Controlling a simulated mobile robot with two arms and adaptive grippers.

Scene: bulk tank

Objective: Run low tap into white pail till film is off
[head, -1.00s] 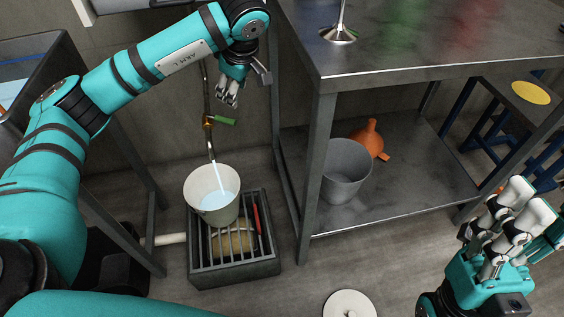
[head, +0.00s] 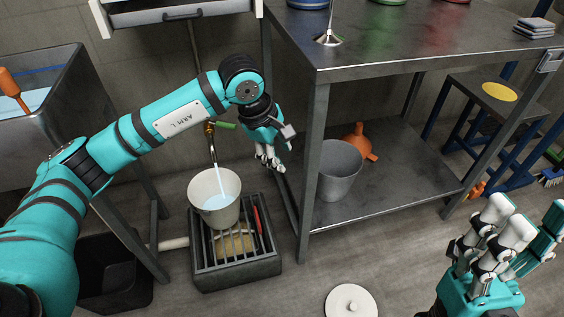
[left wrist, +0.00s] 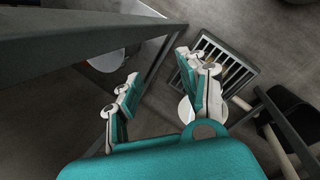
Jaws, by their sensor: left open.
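The white pail (head: 203,211) stands upright on the floor grate, with pale blue liquid inside. I cannot make out any film. My left gripper (head: 270,164) is open and empty, right of the tap and above the grate's right side, touching neither tap nor pail. In the left wrist view, its fingers partly hide the pail (left wrist: 186,110). My right gripper (head: 512,232) is open and empty at the lower right.
The floor grate (head: 200,262) holds a red item. A steel table (head: 345,66) stands close right of my left gripper; its lower shelf bears a grey bucket (head: 338,172) and an orange funnel (head: 360,142). A tank (head: 68,65) stands left. A white lid (head: 350,303) lies on the floor.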

